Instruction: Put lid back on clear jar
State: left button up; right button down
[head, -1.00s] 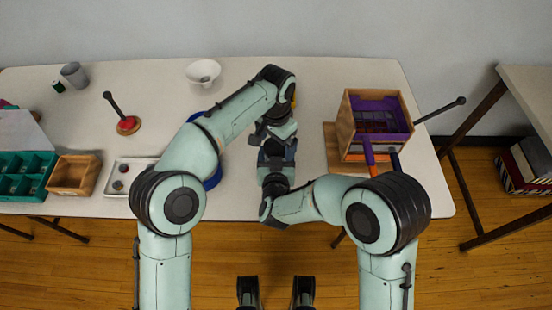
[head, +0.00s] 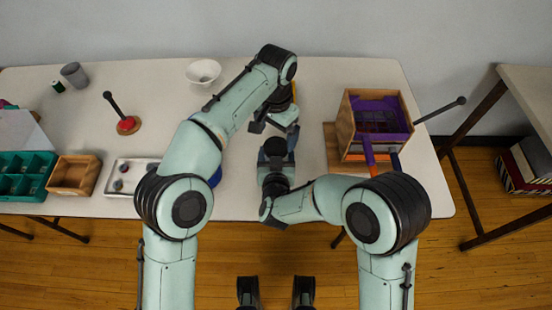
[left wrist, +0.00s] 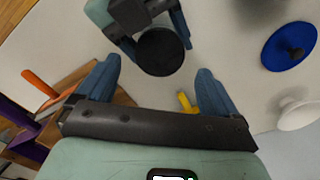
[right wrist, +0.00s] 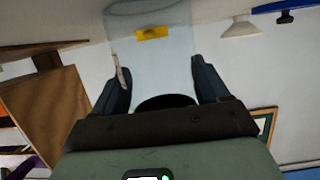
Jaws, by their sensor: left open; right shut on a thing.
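The clear jar (right wrist: 150,60) shows in the right wrist view, upside down in that picture, between the fingers of my right gripper (right wrist: 162,72), which is shut on it. A black round lid (left wrist: 160,52) sits on the jar's mouth; it also shows in the head view (head: 275,147). Whether it is fully seated I cannot tell. My left gripper (head: 275,131) is open and empty, just beyond and above the lid, apart from it. In the left wrist view its fingers are spread wide. Most of the jar's body is hidden in the head view.
A yellow item (left wrist: 186,101) lies on the table behind the jar. A blue disc with a dark knob (left wrist: 288,52) is to the left, partly behind my left arm. A wooden box (head: 372,125) stands right. A white bowl (head: 203,71) is at the back.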

aim_at(276, 146)
pick_arm(q)
jog(key=n, duration=0.1)
jog(key=r+n, duration=0.1)
jog(key=n, duration=0.2)
jog(key=shift+r+n, duration=0.35)
jog(key=shift+n, duration=0.05)
jog(key=r+n, duration=0.1)
jog(key=n, duration=0.2)
jog(key=shift+r, duration=0.35)
jog(key=shift+f, duration=0.15)
jog(key=shift+f, duration=3.9)
jog(key=c, duration=1.1)
jog(key=shift+m, duration=0.8)
jog(key=o, duration=1.2)
